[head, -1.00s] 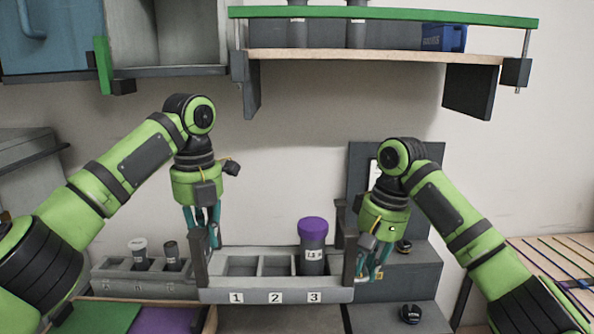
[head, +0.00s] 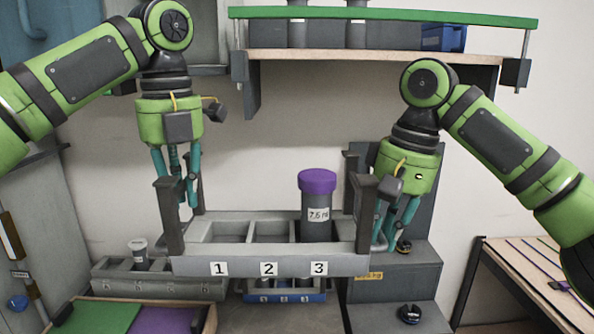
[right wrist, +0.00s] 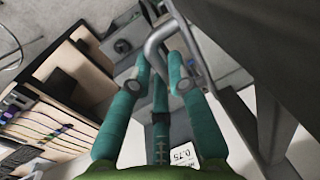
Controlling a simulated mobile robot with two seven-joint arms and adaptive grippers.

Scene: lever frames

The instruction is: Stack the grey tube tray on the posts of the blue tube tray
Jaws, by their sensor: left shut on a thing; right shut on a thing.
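The grey tube tray (head: 345,266), marked 1, 2, 3, hangs in the air in the head view, roughly level, with an upright post at each end. A purple-capped tube (head: 317,205) stands in compartment 3; compartments 1 and 2 look empty. My left gripper (head: 180,190) is shut on the tray's left end and my right gripper (head: 397,228) on its right end. The right wrist view shows my right fingers (right wrist: 160,72) at a grey loop handle (right wrist: 158,38). The blue tube tray (head: 285,297) is lower, mostly hidden behind the grey tray; its posts are not visible.
A grey rack (head: 110,278) with a tube (head: 138,250) stands at left, behind a green and purple surface (head: 105,316). A grey stepped block (head: 410,275) with black knobs is at right. A wall shelf (head: 370,56) hangs above.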

